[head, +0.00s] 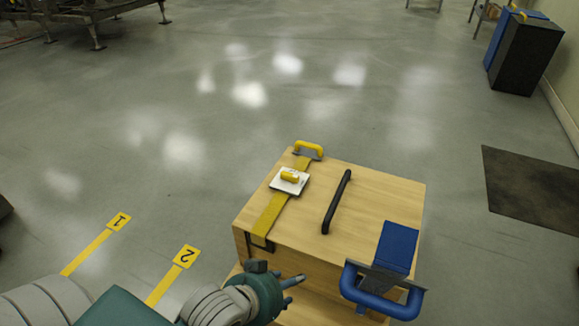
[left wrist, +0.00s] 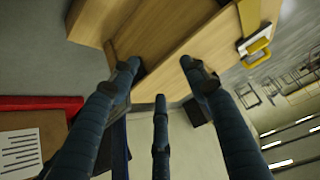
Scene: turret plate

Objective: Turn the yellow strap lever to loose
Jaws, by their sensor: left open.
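A yellow lever (head: 290,176) sits on a small white plate (head: 278,184), on a yellow strap (head: 267,217) that runs over the top of a wooden box (head: 376,200). In the left wrist view the lever (left wrist: 257,53) and strap (left wrist: 249,14) are at the upper right. My left gripper (head: 281,276) is at the box's near left side, apart from the lever. Its three fingers (left wrist: 160,74) are spread and empty in the left wrist view. My right gripper is not in view.
A yellow handle (head: 309,148) is at the box's far edge, and a black bar handle (head: 337,201) stands right of the strap. A blue handle (head: 381,304) and blue plate (head: 397,247) are at the near right. Floor labels 1 (head: 119,222) and 2 (head: 186,257) lie left.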

